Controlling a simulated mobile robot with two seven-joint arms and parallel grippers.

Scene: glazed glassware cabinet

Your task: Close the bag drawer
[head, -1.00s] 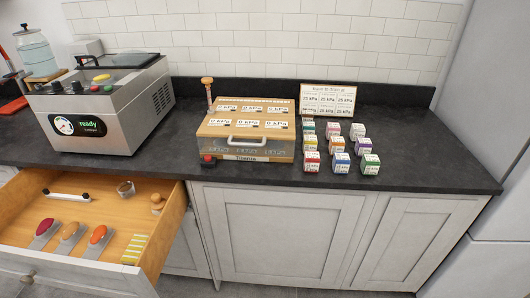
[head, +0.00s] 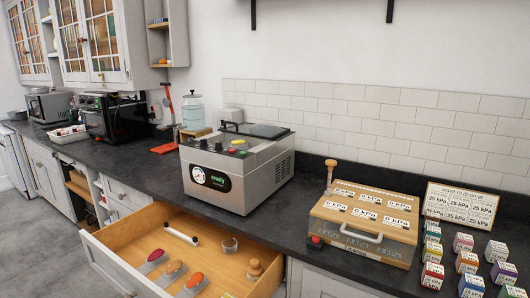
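An open drawer (head: 128,233) with a wooden inside and a pale front stands pulled out below the counter, at the bottom of the head view. Its front panel (head: 108,268) faces the lower left, and its lower part is cut off by the frame edge. Neither of my grippers shows in the view.
A steel machine with a green "ready" display (head: 236,172) stands on the dark counter above the drawer. A wooden box with a handle (head: 363,224) and several small coloured cartons (head: 467,262) stand to the right. Grey floor (head: 45,255) lies open at left.

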